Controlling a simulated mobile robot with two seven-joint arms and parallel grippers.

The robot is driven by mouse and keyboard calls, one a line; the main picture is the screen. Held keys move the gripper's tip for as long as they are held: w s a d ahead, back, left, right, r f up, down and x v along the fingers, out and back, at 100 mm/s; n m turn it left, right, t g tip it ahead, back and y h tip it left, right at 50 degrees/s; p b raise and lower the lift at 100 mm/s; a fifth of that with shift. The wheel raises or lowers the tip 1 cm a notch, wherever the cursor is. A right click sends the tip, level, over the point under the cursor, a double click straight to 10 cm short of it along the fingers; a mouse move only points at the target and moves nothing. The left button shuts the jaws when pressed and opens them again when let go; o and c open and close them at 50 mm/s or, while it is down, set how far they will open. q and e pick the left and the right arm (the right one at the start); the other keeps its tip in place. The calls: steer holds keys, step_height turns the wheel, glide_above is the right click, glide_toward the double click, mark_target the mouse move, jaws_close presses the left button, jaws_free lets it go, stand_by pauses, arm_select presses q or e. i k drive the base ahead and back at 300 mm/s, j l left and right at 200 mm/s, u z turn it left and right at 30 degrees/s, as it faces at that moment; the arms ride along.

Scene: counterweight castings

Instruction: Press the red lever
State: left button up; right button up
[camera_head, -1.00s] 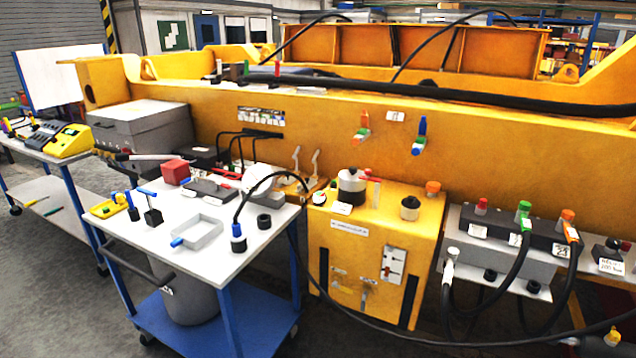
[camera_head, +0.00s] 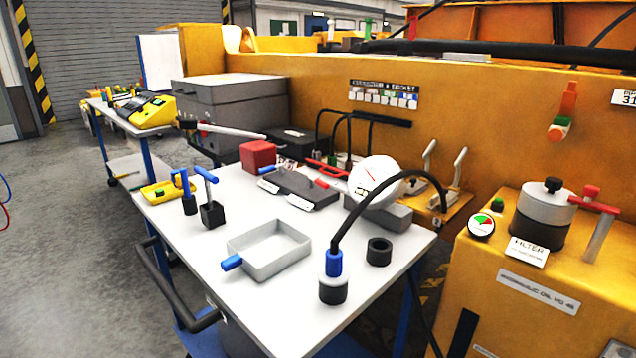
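Several red handles show, and I cannot tell which one is the red lever. A small red-tipped handle (camera_head: 322,183) is at the right end of a dark grey block (camera_head: 300,188) on the white-topped cart. A red bar (camera_head: 322,167) lies just behind it, partly hidden by the white gauge (camera_head: 375,182). A red T-shaped handle (camera_head: 594,203) on a pale post stands on the yellow hydraulic oil unit (camera_head: 540,285) at the right. Neither of my grippers is in view.
The cart top (camera_head: 200,245) holds a red cube (camera_head: 258,155), a grey tray (camera_head: 269,248), blue-handled tools and a black hose (camera_head: 385,188) arching from a blue fitting. Two grey-handled levers (camera_head: 445,172) stand behind. The floor (camera_head: 60,220) at left is clear.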

mark_target(319, 182)
steer(key=i+j, duration=0.2)
steer(key=i, duration=0.5)
steer(key=i+j+u, duration=0.1)
steer(key=i, duration=0.6)
steer(key=i+j, duration=0.25)
steer(key=i, duration=0.5)
steer(key=j+u, duration=0.05)
